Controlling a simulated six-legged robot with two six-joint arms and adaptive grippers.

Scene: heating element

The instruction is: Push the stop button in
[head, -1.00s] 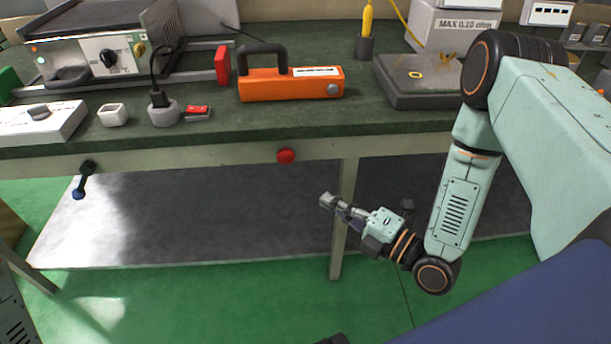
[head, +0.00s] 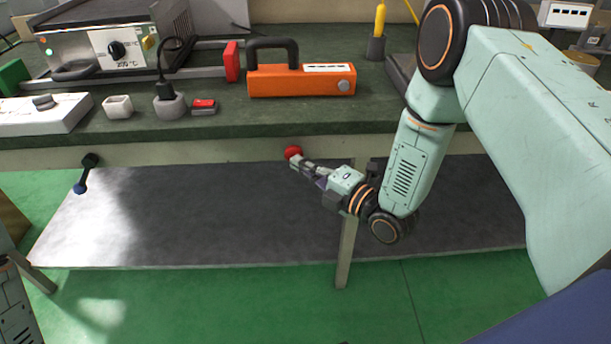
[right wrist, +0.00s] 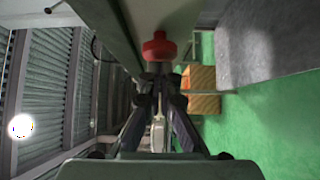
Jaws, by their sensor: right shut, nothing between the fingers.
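The red stop button (head: 292,152) is on the front rail of the green-topped workbench. In the head view my right gripper (head: 296,163) is right at it, its fingertips overlapping the button's lower edge. In the right wrist view the red button (right wrist: 159,48) is just beyond the tips of my right gripper (right wrist: 160,78), which is shut and empty. I cannot tell whether the fingertips touch the button or how deep it sits. My left gripper is not in view.
On the bench (head: 240,120) stand an orange handled device (head: 302,81), a heating unit with a dial (head: 115,45) and a small red switch (head: 204,105). A dark blue handle (head: 83,179) hangs at the rail's left. A grey lower shelf (head: 200,215) lies below.

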